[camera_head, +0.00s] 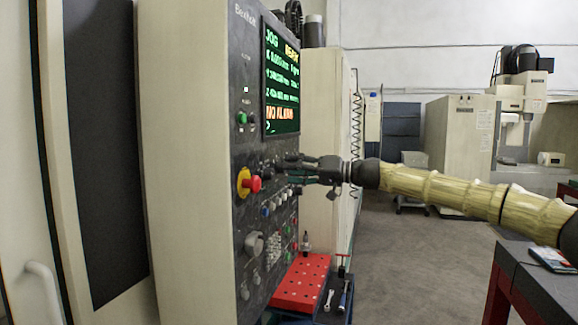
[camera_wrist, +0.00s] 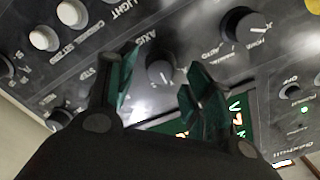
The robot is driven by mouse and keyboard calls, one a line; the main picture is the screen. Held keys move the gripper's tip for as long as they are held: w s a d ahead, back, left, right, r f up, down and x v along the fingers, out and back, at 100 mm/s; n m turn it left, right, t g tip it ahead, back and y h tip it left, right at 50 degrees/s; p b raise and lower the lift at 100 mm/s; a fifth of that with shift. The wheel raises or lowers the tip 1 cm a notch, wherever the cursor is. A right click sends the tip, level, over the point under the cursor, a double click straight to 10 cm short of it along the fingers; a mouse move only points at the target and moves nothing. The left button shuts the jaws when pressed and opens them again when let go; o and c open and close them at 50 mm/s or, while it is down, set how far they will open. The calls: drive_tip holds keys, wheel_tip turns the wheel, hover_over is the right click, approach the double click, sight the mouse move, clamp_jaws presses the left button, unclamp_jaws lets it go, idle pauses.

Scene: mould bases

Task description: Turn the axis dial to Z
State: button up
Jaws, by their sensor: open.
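The axis dial (camera_wrist: 160,72) is a black round knob on the dark control panel, beside the printed word AXIS in the wrist view. My gripper (camera_wrist: 158,84) is open, with one dark green-padded finger on each side of the dial. I cannot tell whether the fingers touch it. Its pointer setting and the letters around it are not readable. In the head view my gripper (camera_head: 298,170) reaches from the right to the panel face, just below the screen. There the gripper hides the dial or makes it indistinct.
A larger mode dial (camera_wrist: 246,30) sits beside the axis dial. White buttons (camera_wrist: 72,13) are at the upper left. A red emergency stop (camera_head: 251,184) juts out left of my gripper. The screen (camera_head: 281,82) reads JOG and NO ALARM. A red tray (camera_head: 302,284) stands below.

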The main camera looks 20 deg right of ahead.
drive_tip(key=shift+a+r, duration=0.4)
drive_tip(key=shift+a, duration=0.3)
drive_tip(key=shift+w+a+f, duration=0.1)
drive_tip(key=shift+w+f, duration=0.4)
drive_tip(key=shift+w, duration=0.2)
drive_tip(key=shift+c, duration=0.2)
drive_tip(key=shift+w+f, duration=0.15)
drive_tip(key=shift+w, duration=0.05)
drive_tip(key=c, duration=0.3)
drive_tip(key=shift+s+r, duration=0.3)
drive_tip(key=shift+s, duration=0.1)
drive_tip(key=c, duration=0.7)
